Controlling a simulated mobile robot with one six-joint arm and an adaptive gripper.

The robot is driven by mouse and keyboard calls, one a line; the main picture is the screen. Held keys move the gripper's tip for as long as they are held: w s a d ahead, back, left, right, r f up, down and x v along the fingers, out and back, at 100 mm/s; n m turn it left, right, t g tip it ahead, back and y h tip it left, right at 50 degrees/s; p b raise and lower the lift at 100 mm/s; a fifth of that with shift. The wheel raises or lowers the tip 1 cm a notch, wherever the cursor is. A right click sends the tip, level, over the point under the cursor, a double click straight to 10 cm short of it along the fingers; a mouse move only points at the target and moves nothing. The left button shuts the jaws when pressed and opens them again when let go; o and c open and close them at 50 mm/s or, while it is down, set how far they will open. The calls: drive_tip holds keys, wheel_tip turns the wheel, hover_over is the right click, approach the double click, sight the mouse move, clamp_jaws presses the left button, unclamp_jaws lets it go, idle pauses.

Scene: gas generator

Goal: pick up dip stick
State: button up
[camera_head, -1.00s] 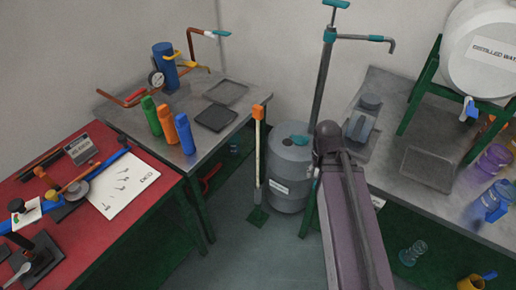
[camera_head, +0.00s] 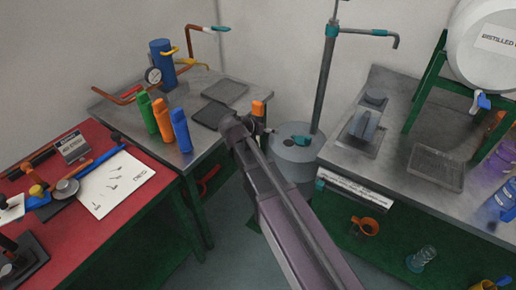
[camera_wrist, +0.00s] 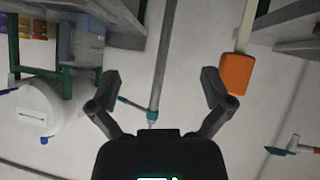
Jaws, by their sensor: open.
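I take the dip stick to be the pale stick with an orange handle. In the head view, its orange handle (camera_head: 258,108) shows beside the end of my arm, which hides most of the shaft. In the wrist view, the orange handle (camera_wrist: 237,74) is close to the right finger, outside the jaws in the picture, with the pale shaft running up from it. My gripper (camera_wrist: 160,82) is open and holds nothing. I cannot judge its depth to the handle.
A grey drum (camera_head: 297,152) with a tall pump pipe (camera_head: 324,80) stands between the tables. Green, orange (camera_head: 163,121) and blue bottles stand on the left metal table. A white distilled-water tank (camera_head: 488,40) is on the right table. The red table (camera_head: 105,218) is at front left.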

sight(256, 110)
drive_tip(key=w+a+r+t+b, duration=0.1)
drive_tip(key=a+t, duration=0.3)
drive_tip(key=a, duration=0.7)
drive_tip(key=shift+w+r+m+b, duration=0.3)
drive_tip(key=shift+w+r+m, duration=0.1)
drive_tip(key=shift+w+r, duration=0.35)
drive_tip(key=b+x, duration=0.2)
drive_tip(key=x, duration=0.5)
drive_tip(key=shift+w+f, duration=0.1)
drive_tip(key=shift+w, duration=0.05)
drive_tip(key=shift+w+d+f+b, duration=0.1)
drive_tip(key=shift+w+d+b, duration=0.2)
drive_tip(key=shift+w+d, duration=0.1)
drive_tip(key=shift+b+x, duration=0.65)
drive_tip(key=shift+x, duration=1.9)
drive_tip(key=shift+d, duration=0.15)
drive_tip(key=shift+s, duration=0.1)
drive_tip(key=shift+c, duration=0.2)
